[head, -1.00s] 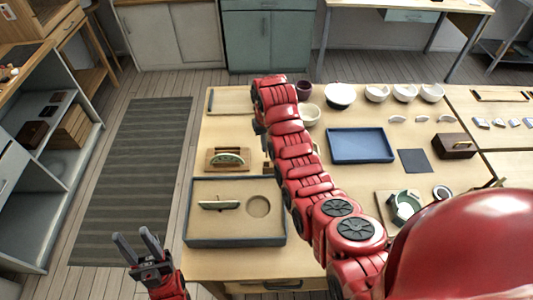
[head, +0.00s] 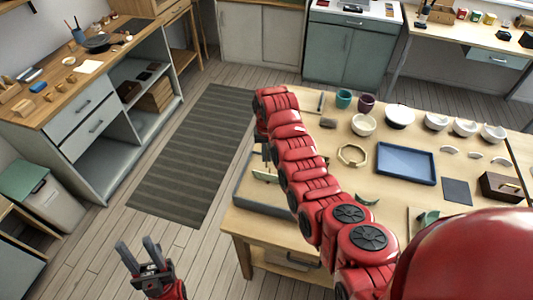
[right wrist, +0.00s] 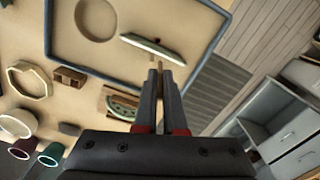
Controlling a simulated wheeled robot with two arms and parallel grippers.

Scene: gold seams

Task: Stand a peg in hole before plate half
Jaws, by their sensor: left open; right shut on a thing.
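My right gripper (right wrist: 160,78) is shut on a thin brown peg (right wrist: 157,63), little of which shows between the fingertips. They point toward a pale plate half (right wrist: 140,44) standing on edge in a dark-rimmed tray (right wrist: 48,22). A small reddish spot shows beside that half; I cannot make out the hole. In the head view my right arm covers part of the tray (head: 240,187) and the plate half (head: 264,175), and its gripper is hardly visible. My left gripper (head: 138,252) is open and empty, off the table to the left.
A wooden rack with a green-patterned piece (right wrist: 122,104) stands beside the tray. An octagonal ring (head: 352,155), a blue tray (head: 406,163), cups and bowls (head: 399,116) are on the table. Floor with a striped mat (head: 195,155) lies left of the table.

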